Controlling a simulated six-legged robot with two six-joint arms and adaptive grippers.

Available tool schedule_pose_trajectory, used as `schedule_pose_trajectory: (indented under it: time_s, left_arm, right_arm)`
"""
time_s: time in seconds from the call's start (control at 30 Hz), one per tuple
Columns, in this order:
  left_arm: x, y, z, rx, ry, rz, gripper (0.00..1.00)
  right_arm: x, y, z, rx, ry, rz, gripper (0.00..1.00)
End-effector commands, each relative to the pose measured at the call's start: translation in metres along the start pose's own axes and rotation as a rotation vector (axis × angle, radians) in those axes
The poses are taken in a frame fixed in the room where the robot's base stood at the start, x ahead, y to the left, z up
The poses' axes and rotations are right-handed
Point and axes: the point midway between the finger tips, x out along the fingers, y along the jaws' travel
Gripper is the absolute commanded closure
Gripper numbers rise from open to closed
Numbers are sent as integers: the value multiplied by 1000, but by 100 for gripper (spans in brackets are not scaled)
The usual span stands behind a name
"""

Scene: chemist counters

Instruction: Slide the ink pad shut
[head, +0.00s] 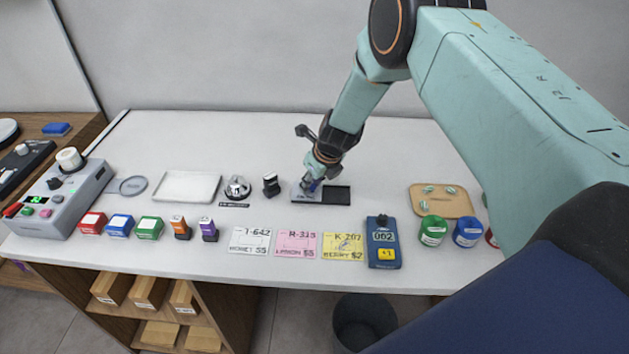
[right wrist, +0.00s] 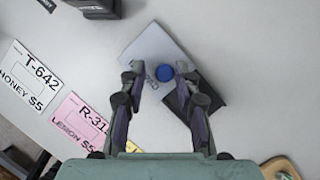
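The ink pad (head: 341,194) lies on the white counter near its middle, with its dark pad part showing on the right and its grey lid (head: 298,192) off to the left. In the right wrist view the light grey lid (right wrist: 150,42) carries a round blue knob (right wrist: 165,73), and the dark pad (right wrist: 206,93) is uncovered beside it. My right gripper (head: 311,184) is down over the lid. In the right wrist view its two fingers (right wrist: 160,76) stand apart on either side of the knob, with gaps visible. My left gripper is not in view.
A black stamp (head: 271,185) and a silver round item (head: 237,187) stand left of the pad. Price cards (head: 297,244) and a blue numbered device (head: 383,245) lie in front. A wooden tray (head: 463,208) is at right. The counter behind the pad is clear.

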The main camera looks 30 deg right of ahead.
Motion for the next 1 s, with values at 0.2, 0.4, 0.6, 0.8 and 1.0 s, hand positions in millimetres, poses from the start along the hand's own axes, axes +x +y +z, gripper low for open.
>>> schedule_pose_trajectory:
  time_s: [0.2, 0.4, 0.6, 0.8, 1.0]
  left_arm:
    - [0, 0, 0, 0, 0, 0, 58]
    - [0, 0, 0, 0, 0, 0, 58]
    - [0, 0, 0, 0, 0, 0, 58]
    - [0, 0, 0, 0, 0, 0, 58]
    - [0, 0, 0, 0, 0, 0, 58]
  right_arm:
    - [0, -1, 0, 1, -1, -1, 58]
    - [-2, -1, 0, 1, -1, -1, 58]
    - [-23, -2, 1, 4, -2, -1, 58]
    - [-58, -2, 2, 2, -4, 0, 58]
    - [-86, -2, 1, 2, -3, 1, 58]
